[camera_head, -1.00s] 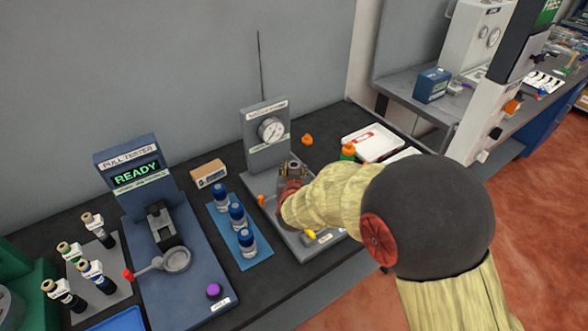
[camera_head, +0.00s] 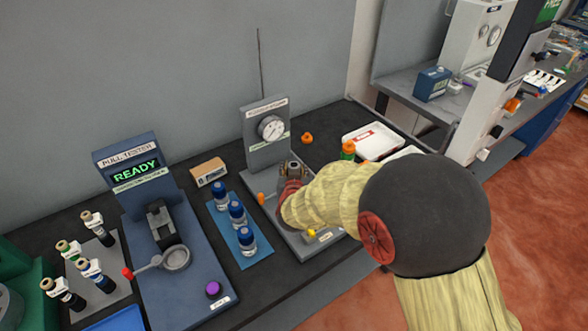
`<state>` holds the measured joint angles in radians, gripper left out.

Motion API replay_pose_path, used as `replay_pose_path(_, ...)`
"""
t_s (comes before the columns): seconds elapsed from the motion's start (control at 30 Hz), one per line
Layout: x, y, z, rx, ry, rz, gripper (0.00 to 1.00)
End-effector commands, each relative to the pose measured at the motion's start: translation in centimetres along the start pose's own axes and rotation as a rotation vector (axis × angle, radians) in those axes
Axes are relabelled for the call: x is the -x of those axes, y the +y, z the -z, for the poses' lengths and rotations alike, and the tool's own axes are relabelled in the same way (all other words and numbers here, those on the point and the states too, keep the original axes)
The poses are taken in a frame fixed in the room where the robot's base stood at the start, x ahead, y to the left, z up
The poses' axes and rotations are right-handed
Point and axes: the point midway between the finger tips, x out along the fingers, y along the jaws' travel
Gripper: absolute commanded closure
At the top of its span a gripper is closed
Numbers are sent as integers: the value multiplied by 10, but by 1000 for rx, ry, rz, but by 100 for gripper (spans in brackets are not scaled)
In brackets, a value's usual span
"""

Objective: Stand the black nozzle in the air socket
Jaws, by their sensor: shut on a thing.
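My gripper (camera_head: 292,170) is over the grey base plate of the gauge stand (camera_head: 268,143), pointing away from me. Its fingers show only as a small dark shape, and my wrist and forearm cover the space in front of them. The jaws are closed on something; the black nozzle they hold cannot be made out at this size. The air socket cannot be picked out; it may be hidden behind my gripper and arm on the same base. I cannot tell whether the nozzle touches it or stands upright.
A white tray (camera_head: 373,141) is at the right. Blue-capped bottles (camera_head: 237,213) stand on a blue mat left of the stand. The pull tester (camera_head: 130,172) reads READY.

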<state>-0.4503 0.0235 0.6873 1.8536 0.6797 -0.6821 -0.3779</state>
Motion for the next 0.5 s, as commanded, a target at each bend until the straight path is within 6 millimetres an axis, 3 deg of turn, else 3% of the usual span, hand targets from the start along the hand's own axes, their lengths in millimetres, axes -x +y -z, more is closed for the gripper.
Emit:
replay_pose_path(0.17,-1,0,0,-1,6,0,100)
replay_pose_path(0.2,-1,0,1,-1,6,0,63)
replay_pose_path(0.3,-1,0,0,-1,5,0,58)
replay_pose_path(0.5,-1,0,-1,0,2,0,57)
